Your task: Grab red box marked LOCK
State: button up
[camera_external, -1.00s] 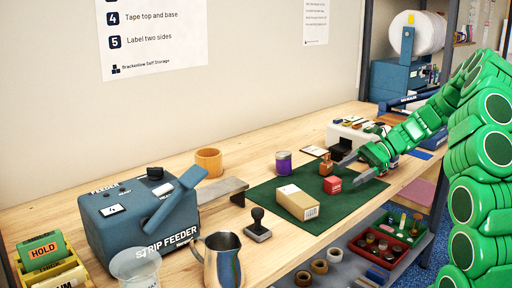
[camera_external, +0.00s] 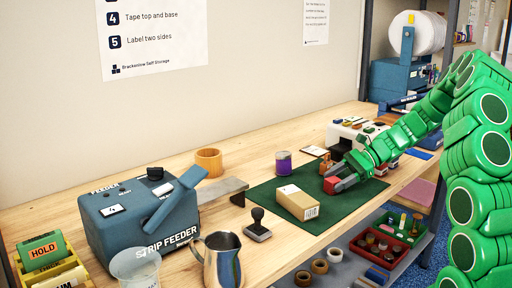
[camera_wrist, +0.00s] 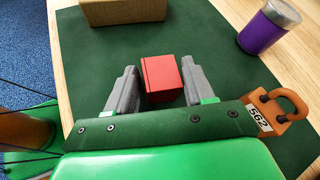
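A small red box (camera_wrist: 162,78) lies on the green mat (camera_wrist: 95,55), between the two fingers of my gripper (camera_wrist: 160,85) in the wrist view. One finger stands on each side, close to the box; I cannot tell whether they touch it. The wrist view shows no lettering on the faces it sees. In the external view my gripper (camera_external: 333,181) is low at the mat and partly covers the red box (camera_external: 345,183), so its marking cannot be read there. The box still appears to rest on the mat.
A tan carton (camera_external: 297,202) lies just beyond the red box. A purple tin (camera_external: 283,162) and a brown padlock-shaped piece tagged 562 (camera_wrist: 270,112) stand nearby. A stamp (camera_external: 258,225), a metal jug (camera_external: 222,262) and the strip feeder (camera_external: 140,220) are further left.

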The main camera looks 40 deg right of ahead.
jog(key=c, duration=0.7)
